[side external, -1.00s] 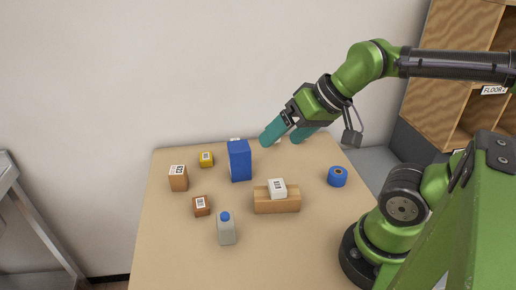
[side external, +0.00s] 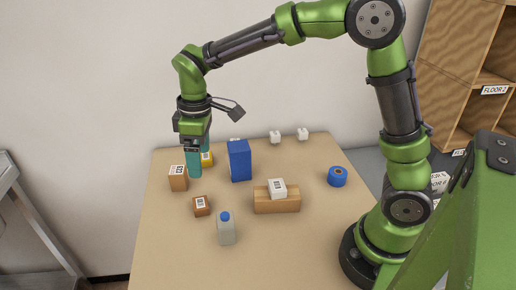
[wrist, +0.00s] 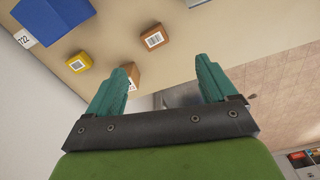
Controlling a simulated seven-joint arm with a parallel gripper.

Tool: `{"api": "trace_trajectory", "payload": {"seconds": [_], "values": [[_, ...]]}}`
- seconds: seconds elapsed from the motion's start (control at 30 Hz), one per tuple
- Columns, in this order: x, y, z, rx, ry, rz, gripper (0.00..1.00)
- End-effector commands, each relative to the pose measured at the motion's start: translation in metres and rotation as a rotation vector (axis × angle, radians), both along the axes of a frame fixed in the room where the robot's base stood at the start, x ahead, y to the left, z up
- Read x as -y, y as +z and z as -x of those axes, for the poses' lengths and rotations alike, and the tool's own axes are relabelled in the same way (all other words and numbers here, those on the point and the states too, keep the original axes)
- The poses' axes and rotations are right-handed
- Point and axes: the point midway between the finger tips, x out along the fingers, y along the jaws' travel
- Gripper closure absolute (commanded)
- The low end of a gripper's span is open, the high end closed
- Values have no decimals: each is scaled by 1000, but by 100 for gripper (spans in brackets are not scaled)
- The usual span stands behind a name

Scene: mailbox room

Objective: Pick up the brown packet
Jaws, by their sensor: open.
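A taller brown packet (side external: 178,180) with a white label stands upright at the left side of the table. A smaller brown packet (side external: 201,207) with a label lies nearer the camera. My gripper (side external: 198,165), with teal fingers pointing down, is open and empty just right of the taller packet, above the table. In the wrist view, one brown packet (wrist: 134,74) shows partly behind the left fingertip of my gripper (wrist: 160,68), and another labelled brown packet (wrist: 154,38) lies farther off. Whether a finger touches the packet I cannot tell.
A yellow box (side external: 207,161) is partly hidden behind the fingers. A tall blue box (side external: 240,161) stands to their right. A grey bottle (side external: 226,231), a tan box (side external: 277,205) with a white packet (side external: 277,186) on it, and a blue roll (side external: 338,177) also stand on the table.

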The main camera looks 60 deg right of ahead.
Motion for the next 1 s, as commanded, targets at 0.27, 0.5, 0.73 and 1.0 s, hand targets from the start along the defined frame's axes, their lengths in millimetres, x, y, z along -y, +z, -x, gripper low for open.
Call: {"api": "trace_trajectory", "payload": {"seconds": [0.27, 0.5, 0.73, 1.0], "values": [[-4, 8, -23, -26, 291, 47, 15], [-4, -24, -21, -35, 317, 47, 15], [-4, -75, -21, -35, 315, 46, 15], [-4, -107, -21, -30, 314, 45, 15]]}}
